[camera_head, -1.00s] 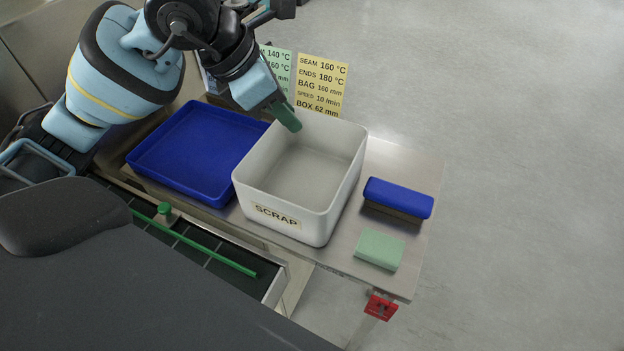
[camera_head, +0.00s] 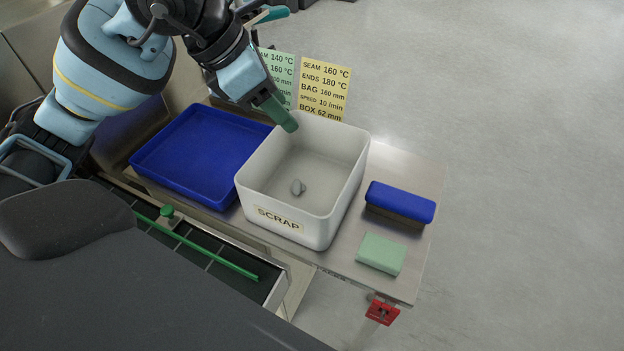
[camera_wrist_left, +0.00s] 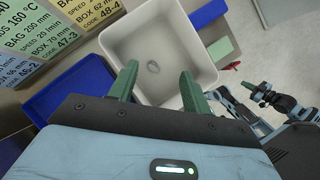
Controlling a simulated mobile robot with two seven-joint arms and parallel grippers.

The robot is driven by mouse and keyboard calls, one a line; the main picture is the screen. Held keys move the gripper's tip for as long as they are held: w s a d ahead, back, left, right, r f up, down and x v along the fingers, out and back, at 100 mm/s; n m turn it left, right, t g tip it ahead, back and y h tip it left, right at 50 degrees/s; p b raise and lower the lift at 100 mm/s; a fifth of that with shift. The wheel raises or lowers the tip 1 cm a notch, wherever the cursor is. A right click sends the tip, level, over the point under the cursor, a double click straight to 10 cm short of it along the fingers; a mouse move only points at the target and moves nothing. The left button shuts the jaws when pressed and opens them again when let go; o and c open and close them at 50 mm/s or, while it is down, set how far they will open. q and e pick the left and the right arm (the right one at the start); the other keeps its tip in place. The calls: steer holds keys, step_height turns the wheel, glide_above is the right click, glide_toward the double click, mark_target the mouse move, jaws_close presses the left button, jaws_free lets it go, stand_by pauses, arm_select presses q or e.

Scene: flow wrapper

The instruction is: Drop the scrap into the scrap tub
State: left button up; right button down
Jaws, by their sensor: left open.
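The scrap tub (camera_head: 278,219) is a white open box with a SCRAP label, standing on the steel table. My right gripper cannot be made out in the head view.
A blue tray (camera_head: 190,155) lies left of the tub. A blue-topped block (camera_head: 400,200) and a pale green block (camera_head: 381,253) lie to its right. Setting cards (camera_head: 323,90) stand behind. A red part (camera_head: 382,311) is at the table's front corner.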

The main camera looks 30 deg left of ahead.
arm_select(q)
steer(key=v, duration=0.5)
stand_by(0.7)
